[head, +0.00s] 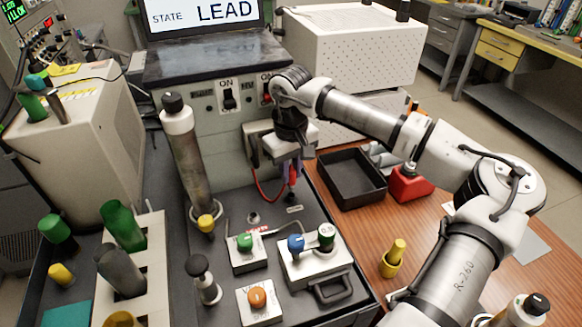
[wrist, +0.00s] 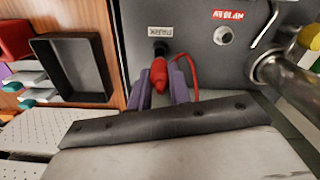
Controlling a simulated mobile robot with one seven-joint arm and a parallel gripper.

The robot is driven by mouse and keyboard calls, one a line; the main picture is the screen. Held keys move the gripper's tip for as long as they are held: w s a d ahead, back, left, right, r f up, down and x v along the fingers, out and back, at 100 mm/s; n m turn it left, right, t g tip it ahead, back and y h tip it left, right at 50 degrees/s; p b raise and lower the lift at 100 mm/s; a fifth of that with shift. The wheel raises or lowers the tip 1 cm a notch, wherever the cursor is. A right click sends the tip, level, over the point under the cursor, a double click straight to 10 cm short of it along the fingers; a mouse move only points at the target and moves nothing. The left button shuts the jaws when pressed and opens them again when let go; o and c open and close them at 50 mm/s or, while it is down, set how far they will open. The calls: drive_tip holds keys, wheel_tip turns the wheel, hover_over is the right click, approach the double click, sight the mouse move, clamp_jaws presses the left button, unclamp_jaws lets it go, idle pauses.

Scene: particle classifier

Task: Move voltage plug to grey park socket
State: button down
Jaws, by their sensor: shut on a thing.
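The voltage plug is red with a red cable. In the wrist view the plug (wrist: 158,75) stands between the purple fingers of my gripper (wrist: 163,84), which are shut on it. Its dark front end points at a black spot (wrist: 160,47) beside a pale label (wrist: 160,32), which appears to read PARK upside down. I cannot tell whether the plug is seated there or just above it. In the head view my gripper (head: 291,188) is low over the grey panel, by the pale label (head: 295,209). The park socket itself is mostly hidden.
A second round socket (wrist: 223,35) with a red label is empty; it also shows in the head view (head: 253,218). A metal column (head: 187,165) stands left. A black tray (head: 352,178) lies right. Knob boxes (head: 317,257) sit in front.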

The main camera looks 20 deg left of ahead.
sight(291, 184)
drive_tip(key=shift+f+b, duration=0.35)
drive_tip(key=shift+f, duration=0.35)
drive_tip(key=shift+b, duration=0.5)
idle(1.2)
drive_tip(key=shift+f+b, duration=1.35)
drive_tip(key=shift+f, duration=0.15)
drive_tip(key=c, duration=1.2)
unclamp_jaws()
drive_tip(key=shift+c, duration=0.2)
drive_tip(key=shift+o, duration=0.2)
wheel_tip(291, 184, up, 14)
drive_tip(key=shift+f+b, duration=0.1)
drive_tip(key=shift+b, duration=0.65)
